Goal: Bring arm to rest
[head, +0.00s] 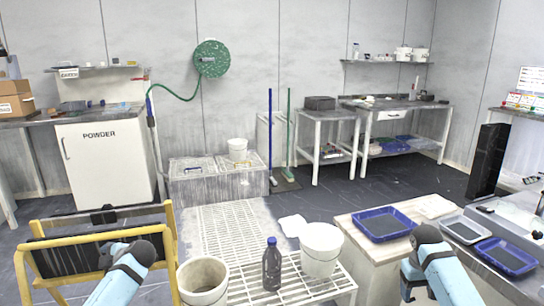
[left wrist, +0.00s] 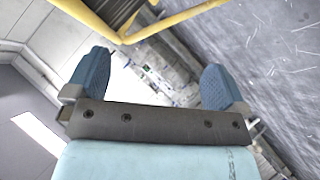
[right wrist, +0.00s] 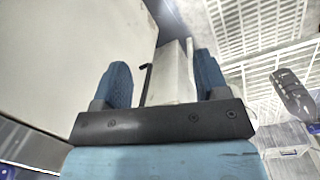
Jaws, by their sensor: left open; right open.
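My left arm comes in at the bottom left of the head view, in front of a yellow-framed cart (head: 172,240). My left gripper shows in the left wrist view (left wrist: 153,75), with its blue fingers wide apart and nothing between them. A yellow bar (left wrist: 100,25) crosses beyond the fingers; I cannot tell its distance. My right arm is at the bottom right of the head view, in front of the pale bench (head: 362,248). My right gripper shows in the right wrist view (right wrist: 162,78), open, with a pale upright surface behind the gap.
A white slatted rack (head: 335,285) stands between the arms, with a dark bottle (head: 272,265) and a white bucket (head: 321,250). Another bucket (head: 203,283) is close to my left arm. Blue trays (head: 385,224) lie near my right arm. Open floor lies beyond.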

